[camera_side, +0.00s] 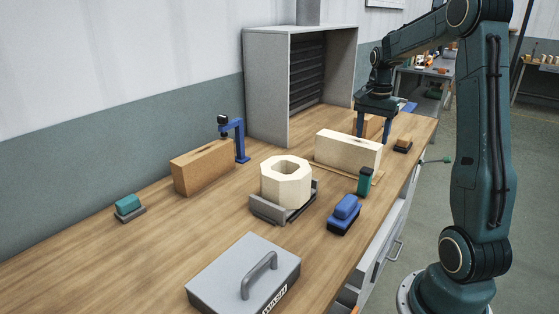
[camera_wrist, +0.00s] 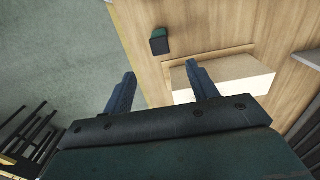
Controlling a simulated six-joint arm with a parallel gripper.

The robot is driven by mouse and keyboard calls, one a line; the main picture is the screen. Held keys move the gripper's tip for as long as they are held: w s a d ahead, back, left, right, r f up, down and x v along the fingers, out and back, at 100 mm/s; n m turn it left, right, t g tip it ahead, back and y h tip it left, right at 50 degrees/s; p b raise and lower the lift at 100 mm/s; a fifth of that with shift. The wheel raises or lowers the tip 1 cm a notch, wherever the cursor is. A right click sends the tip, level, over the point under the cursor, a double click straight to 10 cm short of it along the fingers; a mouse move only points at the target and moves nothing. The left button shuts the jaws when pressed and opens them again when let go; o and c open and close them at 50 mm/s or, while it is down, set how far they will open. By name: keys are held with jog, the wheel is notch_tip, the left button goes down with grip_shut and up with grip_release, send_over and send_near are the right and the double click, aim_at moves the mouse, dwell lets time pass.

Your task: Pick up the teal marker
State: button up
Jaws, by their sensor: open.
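The teal marker (camera_side: 364,181) is a short, thick body with a black cap. It stands upright near the right edge of the bench, beside the front end of a pale block (camera_side: 348,149). In the wrist view a dark teal piece that looks like the marker (camera_wrist: 160,41) lies beyond the fingertips. My gripper (camera_side: 374,138) is open at the far end of the bench, behind the pale block and apart from the marker. Its two blue fingers (camera_wrist: 160,70) are spread with nothing visible held between them. The pale block shows beside one finger in the wrist view (camera_wrist: 238,76).
A blue eraser-like piece (camera_side: 346,208) and a pale octagonal ring in a grey cradle (camera_side: 268,208) are near the marker.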

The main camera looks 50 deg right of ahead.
aim_at(367, 170)
notch_tip(367, 170, down, 8)
jog(key=shift+f, duration=0.3)
dwell(0.3)
jog(key=shift+f, duration=0.15)
jog(key=shift+d+f, duration=0.1)
jog(key=shift+f, duration=2.35)
jog(key=c, duration=1.1)
